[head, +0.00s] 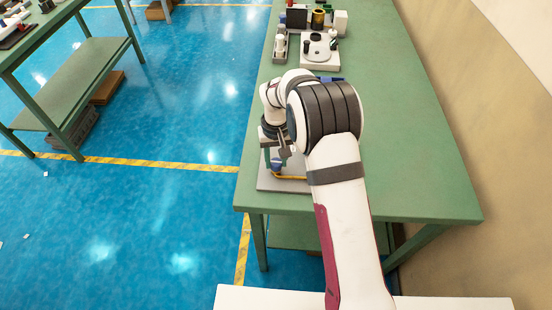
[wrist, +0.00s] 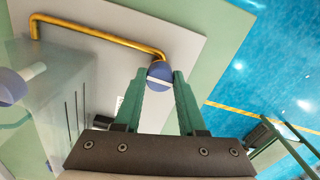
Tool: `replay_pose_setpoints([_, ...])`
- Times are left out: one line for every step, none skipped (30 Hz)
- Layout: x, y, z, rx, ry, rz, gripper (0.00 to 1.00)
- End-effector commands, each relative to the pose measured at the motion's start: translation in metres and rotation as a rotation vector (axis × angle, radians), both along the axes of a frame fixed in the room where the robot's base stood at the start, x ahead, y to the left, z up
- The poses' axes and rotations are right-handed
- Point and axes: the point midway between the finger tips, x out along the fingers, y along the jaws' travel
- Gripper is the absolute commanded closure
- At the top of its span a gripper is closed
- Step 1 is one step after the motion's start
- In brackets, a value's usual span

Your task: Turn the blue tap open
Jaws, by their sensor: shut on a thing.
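In the wrist view, a round blue tap (wrist: 159,71) with a white band across it sits at the end of a bent yellow pipe (wrist: 100,33). My gripper (wrist: 161,76) has its two green fingers shut on the tap, one on each side. A light grey board (wrist: 190,45) lies behind the tap and pipe. In the head view, the board (head: 266,182) lies at the table's near left edge. There, my gripper (head: 276,156) points down over a small blue part (head: 277,164), and my arm hides much of the rest.
A second blue knob with a white bar (wrist: 12,86) shows at the left of the wrist view, by a translucent box (wrist: 60,85). The green table (head: 400,130) is clear on the right. A white device (head: 320,50) and small containers stand at its far end.

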Motion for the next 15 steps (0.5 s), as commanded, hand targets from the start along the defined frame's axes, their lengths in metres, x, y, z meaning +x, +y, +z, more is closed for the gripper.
replay_pose_setpoints([0.0007,0.0001,0.0003,0.000,-0.002,0.013,1.00])
replay_pose_setpoints([0.0007,0.0001,0.0003,0.000,-0.002,0.020,1.00])
replay_pose_setpoints([0.0007,0.0001,0.0003,0.001,-0.003,0.029,1.00])
replay_pose_setpoints([0.0008,0.0001,0.0003,0.001,-0.003,0.035,1.00])
replay_pose_setpoints([0.0008,0.0001,0.0003,0.001,-0.003,0.040,1.00])
replay_pose_setpoints([0.0008,0.0001,0.0003,0.001,-0.003,0.044,1.00])
replay_pose_setpoints([0.0008,0.0001,0.0003,0.001,-0.003,0.047,1.00])
replay_pose_setpoints([0.0008,0.0001,0.0003,0.001,-0.003,0.049,1.00])
replay_pose_setpoints([0.0008,0.0001,0.0003,0.001,-0.003,0.051,1.00])
replay_pose_setpoints([0.0008,0.0001,0.0003,0.001,-0.003,0.052,1.00])
replay_pose_setpoints([0.0008,0.0001,0.0003,0.001,-0.003,0.053,1.00])
replay_pose_setpoints([0.0008,0.0001,0.0003,0.000,-0.003,0.053,1.00])
replay_pose_setpoints([0.0009,0.0001,0.0003,0.000,-0.003,0.053,1.00])
replay_pose_setpoints([0.0009,0.0001,0.0003,0.000,-0.003,0.053,1.00])
replay_pose_setpoints([0.0009,0.0002,0.0003,0.000,-0.003,0.053,1.00])
